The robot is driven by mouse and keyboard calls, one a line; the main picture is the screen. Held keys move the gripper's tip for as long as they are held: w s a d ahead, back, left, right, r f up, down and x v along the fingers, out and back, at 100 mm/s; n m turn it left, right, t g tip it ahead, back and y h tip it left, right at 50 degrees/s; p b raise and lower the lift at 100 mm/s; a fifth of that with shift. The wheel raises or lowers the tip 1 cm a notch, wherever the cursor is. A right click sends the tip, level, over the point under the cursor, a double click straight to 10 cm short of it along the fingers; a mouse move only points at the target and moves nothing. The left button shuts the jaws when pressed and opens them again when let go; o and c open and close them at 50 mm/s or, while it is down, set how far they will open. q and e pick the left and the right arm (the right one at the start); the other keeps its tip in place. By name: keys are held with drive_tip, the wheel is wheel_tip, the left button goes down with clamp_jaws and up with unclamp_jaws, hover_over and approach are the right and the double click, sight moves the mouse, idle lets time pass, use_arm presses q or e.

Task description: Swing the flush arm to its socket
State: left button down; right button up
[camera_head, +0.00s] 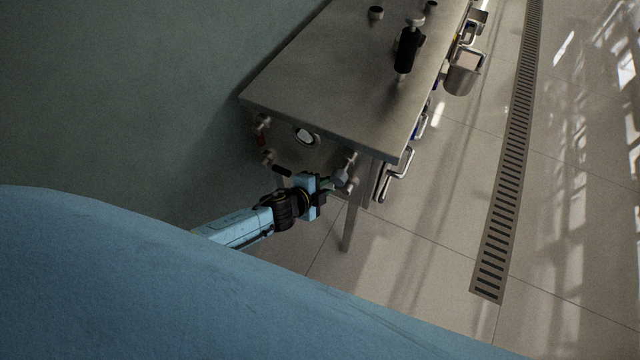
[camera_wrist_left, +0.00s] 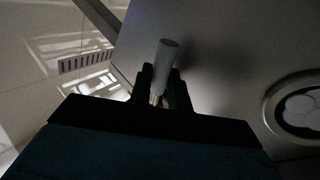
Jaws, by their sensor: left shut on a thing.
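My left gripper (camera_head: 328,188) reaches the end panel of the steel table (camera_head: 330,95), below its top. It is shut on a grey cylindrical grip (camera_head: 341,177), which seems to be part of the flush arm. In the left wrist view, this grip (camera_wrist_left: 168,58) stands between the two dark fingers (camera_wrist_left: 165,88), and its rounded end sticks out past them. The rest of the flush arm is hidden by the gripper. I cannot make out which fitting is the socket. My right gripper is not in view.
A round port (camera_head: 306,136) sits in the end panel, also large in the left wrist view (camera_wrist_left: 298,108). Small valves (camera_head: 262,124) are left of it. Handles (camera_head: 396,176) and a metal bucket (camera_head: 462,79) hang along the right side. A floor drain (camera_head: 508,170) lies beyond.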

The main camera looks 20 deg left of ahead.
use_arm(q)
drive_tip(key=shift+r, duration=0.1)
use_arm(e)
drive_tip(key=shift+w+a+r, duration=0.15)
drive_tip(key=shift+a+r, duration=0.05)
use_arm(q)
drive_tip(key=c, duration=1.3)
unclamp_jaws()
drive_tip(key=shift+s+r+p, duration=0.15)
drive_tip(key=shift+s+p, duration=0.05)
drive_tip(key=shift+p, duration=0.15)
drive_tip(key=p+v, duration=0.7)
drive_tip(key=v, duration=0.6)
drive_tip(key=shift+p, duration=0.35)
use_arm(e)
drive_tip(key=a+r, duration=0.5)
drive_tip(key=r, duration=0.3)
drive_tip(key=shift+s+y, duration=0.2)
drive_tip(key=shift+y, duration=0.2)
